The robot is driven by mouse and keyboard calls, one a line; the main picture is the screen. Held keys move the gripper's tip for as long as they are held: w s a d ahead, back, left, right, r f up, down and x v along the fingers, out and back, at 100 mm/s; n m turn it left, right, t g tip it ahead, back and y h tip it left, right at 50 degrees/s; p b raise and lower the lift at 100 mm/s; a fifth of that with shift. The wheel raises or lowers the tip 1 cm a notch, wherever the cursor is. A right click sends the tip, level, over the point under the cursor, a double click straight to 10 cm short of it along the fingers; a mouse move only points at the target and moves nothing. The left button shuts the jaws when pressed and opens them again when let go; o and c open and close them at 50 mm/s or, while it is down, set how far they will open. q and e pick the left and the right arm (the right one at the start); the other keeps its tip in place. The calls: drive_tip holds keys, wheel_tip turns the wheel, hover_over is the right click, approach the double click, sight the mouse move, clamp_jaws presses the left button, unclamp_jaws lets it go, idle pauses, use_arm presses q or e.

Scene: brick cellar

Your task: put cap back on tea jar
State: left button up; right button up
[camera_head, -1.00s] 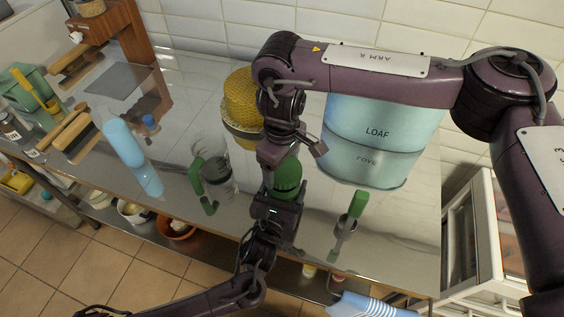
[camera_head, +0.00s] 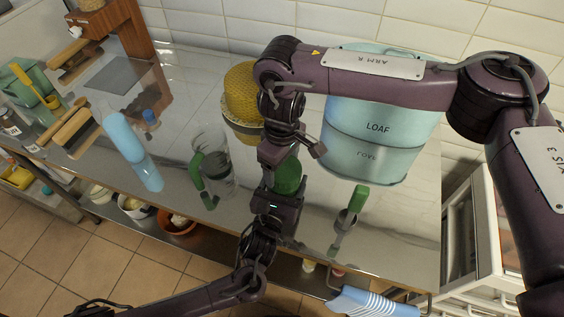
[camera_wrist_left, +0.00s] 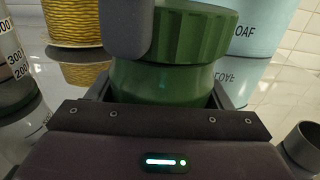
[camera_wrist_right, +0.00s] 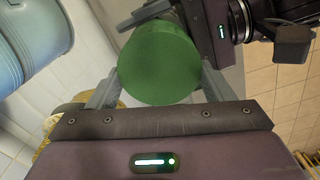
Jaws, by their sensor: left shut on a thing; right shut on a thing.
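The green tea jar (camera_head: 288,180) stands upright above the counter, and my left gripper (camera_head: 280,198) is shut around its body. The jar's smooth body (camera_wrist_left: 160,85) fills the middle of the left wrist view. The ribbed green cap (camera_wrist_left: 200,38) sits over the jar's top there; I see no clear gap, but a grey finger hides part of its left side. My right gripper (camera_head: 288,158) comes from above and is shut on the cap. The cap's round flat top (camera_wrist_right: 160,62) shows between its fingers in the right wrist view.
A blue LOAF bin (camera_head: 375,150) stands behind on the right. A yellow woven container (camera_head: 241,95) and a glass jug with green handle (camera_head: 212,165) stand to the left. A green-handled scoop (camera_head: 350,212) is on the right. The front counter has some free room.

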drive_tip(key=shift+f, duration=0.5)
use_arm(q)
drive_tip(key=c, duration=0.5)
use_arm(e)
drive_tip(key=m, duration=0.3)
drive_tip(key=shift+f, duration=0.1)
drive_tip(key=m, duration=0.4)
drive_tip(key=shift+w+d+m, duration=0.1)
drive_tip(key=shift+w+m, duration=0.05)
drive_tip(key=shift+m, duration=0.25)
drive_tip(key=m, duration=0.5)
drive_tip(key=shift+d+m, duration=0.1)
drive_tip(key=shift+m, duration=0.3)
drive_tip(key=o, duration=1)
drive_tip(key=shift+c, duration=0.2)
